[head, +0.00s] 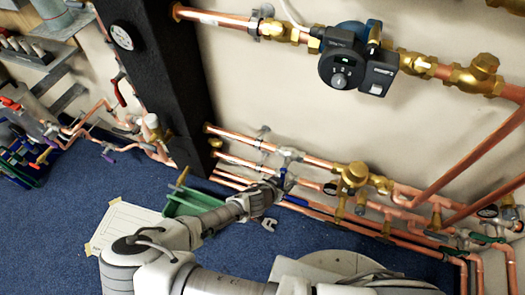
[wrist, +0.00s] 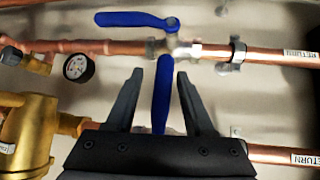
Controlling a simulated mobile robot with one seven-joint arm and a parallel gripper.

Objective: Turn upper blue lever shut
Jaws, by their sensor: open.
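The upper blue lever (head: 283,179) sits by the upper copper pipe in the head view, just beyond my gripper (head: 268,190). In the wrist view the upper blue lever (wrist: 163,92) stands between the two dark fingers of my gripper (wrist: 160,85), crosswise to the pipes. The fingers are open, with a gap on each side of it; contact does not show. Its near end is hidden behind the gripper body. A second blue lever (wrist: 132,19) lies along the other pipe at the top of the wrist view; this lower lever (head: 297,201) also shows in the head view.
A gauge (wrist: 77,67) and a brass fitting (wrist: 30,130) are at the left of the wrist view. A pump (head: 350,62) hangs on the wall above. A black post (head: 155,70) and a green bin (head: 188,203) stand left.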

